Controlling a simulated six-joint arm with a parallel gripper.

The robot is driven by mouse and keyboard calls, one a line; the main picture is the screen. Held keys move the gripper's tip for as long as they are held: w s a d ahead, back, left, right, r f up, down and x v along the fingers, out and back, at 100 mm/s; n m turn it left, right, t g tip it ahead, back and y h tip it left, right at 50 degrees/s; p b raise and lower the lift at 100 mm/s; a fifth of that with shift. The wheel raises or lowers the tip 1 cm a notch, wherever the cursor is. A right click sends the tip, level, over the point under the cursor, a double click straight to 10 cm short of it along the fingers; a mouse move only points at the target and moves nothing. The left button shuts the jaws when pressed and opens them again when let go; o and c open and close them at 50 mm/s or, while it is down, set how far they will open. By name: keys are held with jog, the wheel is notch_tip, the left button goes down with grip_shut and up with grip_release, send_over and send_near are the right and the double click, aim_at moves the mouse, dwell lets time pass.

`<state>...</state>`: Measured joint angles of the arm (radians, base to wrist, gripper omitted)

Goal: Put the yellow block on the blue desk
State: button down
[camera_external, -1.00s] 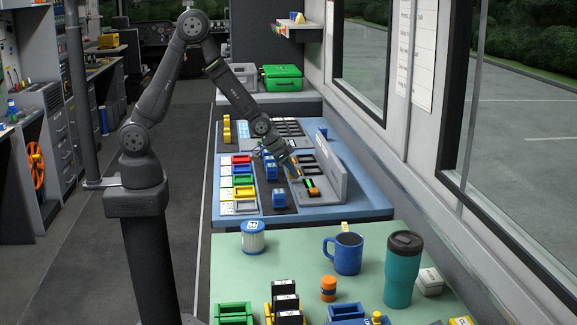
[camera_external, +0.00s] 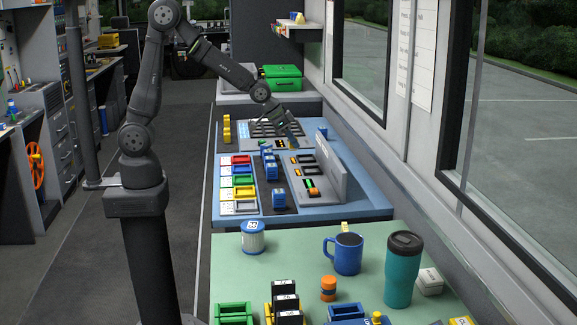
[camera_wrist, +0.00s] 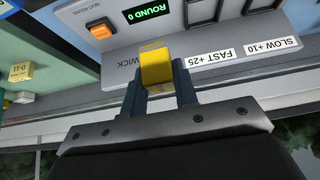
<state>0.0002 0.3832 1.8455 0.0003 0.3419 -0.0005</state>
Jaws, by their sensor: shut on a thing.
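The yellow block (camera_wrist: 157,68) is held between the two fingers of my gripper (camera_wrist: 160,88) in the wrist view. It shows in front of the grey panel, covering part of its lettering; I cannot tell the gap. In the external view my gripper (camera_external: 294,130) is above the far right part of the blue desk (camera_external: 366,204). The block is too small there to make out clearly. The blue desk carries grey panels and coloured trays. Its blue surface also shows at the upper left of the wrist view (camera_wrist: 36,32).
The grey panel (camera_external: 335,172) stands upright at the desk's right side. Coloured trays (camera_external: 241,181) and blue blocks (camera_external: 279,197) sit left of it. The green table (camera_external: 225,269) in front holds a blue mug (camera_external: 346,253) and a teal tumbler (camera_external: 402,270). The desk's front strip is bare.

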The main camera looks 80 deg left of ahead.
jog(key=shift+r, duration=0.85)
jog(key=w+d+m+h, duration=0.1)
jog(key=w+d+m, duration=0.1)
jog(key=w+d, duration=0.9)
jog(key=w+d+r+m+h, duration=0.1)
jog(key=w+d+m+h, duration=0.15)
jog(key=d, duration=1.65)
jog(key=m+g+h, duration=0.1)
jog(key=m+g, duration=0.1)
jog(key=m, duration=0.3)
send_over(350, 300)
notch_tip(350, 300, down, 6)
jog(key=r, duration=0.1)
jog(key=shift+n, duration=0.25)
notch_tip(350, 300, down, 12)
jog(key=shift+r, duration=0.25)
jog(key=shift+f, duration=0.15)
